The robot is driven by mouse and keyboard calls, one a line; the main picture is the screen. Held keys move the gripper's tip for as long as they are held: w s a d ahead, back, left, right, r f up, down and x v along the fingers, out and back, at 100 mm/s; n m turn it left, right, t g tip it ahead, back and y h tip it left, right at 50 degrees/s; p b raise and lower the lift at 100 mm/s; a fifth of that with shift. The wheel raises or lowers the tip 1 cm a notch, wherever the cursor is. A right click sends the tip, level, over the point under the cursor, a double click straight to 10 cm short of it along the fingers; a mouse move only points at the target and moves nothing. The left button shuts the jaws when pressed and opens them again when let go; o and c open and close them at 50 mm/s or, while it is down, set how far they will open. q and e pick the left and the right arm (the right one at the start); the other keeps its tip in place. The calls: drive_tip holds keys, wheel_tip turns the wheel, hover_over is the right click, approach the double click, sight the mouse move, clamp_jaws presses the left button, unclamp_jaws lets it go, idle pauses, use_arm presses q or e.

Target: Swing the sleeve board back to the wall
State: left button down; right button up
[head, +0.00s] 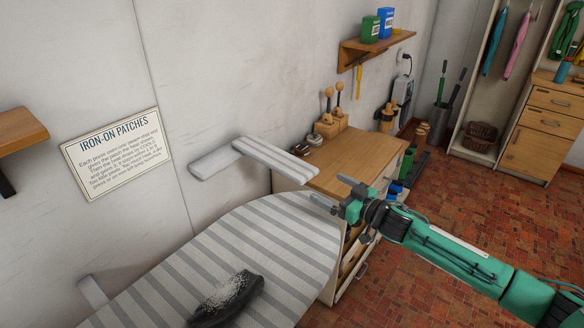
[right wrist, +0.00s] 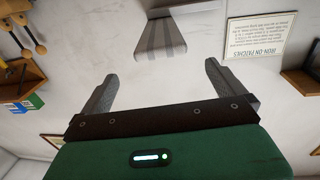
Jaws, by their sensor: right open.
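The sleeve board (head: 277,157) is a narrow grey-and-white striped board. In the head view it sticks out from a pale mount (head: 214,161) at the wall, swung away from the wall above the ironing board. My right gripper (head: 333,191) is open and empty, apart from the sleeve board, to the right of and below its free end. In the right wrist view the sleeve board (right wrist: 160,42) shows beyond the gap between the open fingers (right wrist: 158,75). My left gripper is not in view.
A large striped ironing board (head: 255,240) lies below, with a dark, white-speckled item (head: 228,300) on it. A wooden cabinet (head: 360,158) stands behind my right gripper. A patch sign (head: 115,152) hangs on the wall. The brick-patterned floor at right is largely clear.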

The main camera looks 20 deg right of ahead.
sight(298, 168)
drive_tip(key=x, duration=0.2)
drive_tip(key=p+x, duration=0.1)
drive_tip(key=x, duration=0.1)
drive_tip(key=shift+r, duration=0.3)
drive_tip(key=p+x, duration=0.1)
drive_tip(key=x, duration=0.7)
drive_tip(key=shift+f, duration=0.2)
drive_tip(key=shift+w+a+p, duration=0.2)
drive_tip(key=shift+w+p, duration=0.1)
drive_tip(key=shift+w, duration=0.05)
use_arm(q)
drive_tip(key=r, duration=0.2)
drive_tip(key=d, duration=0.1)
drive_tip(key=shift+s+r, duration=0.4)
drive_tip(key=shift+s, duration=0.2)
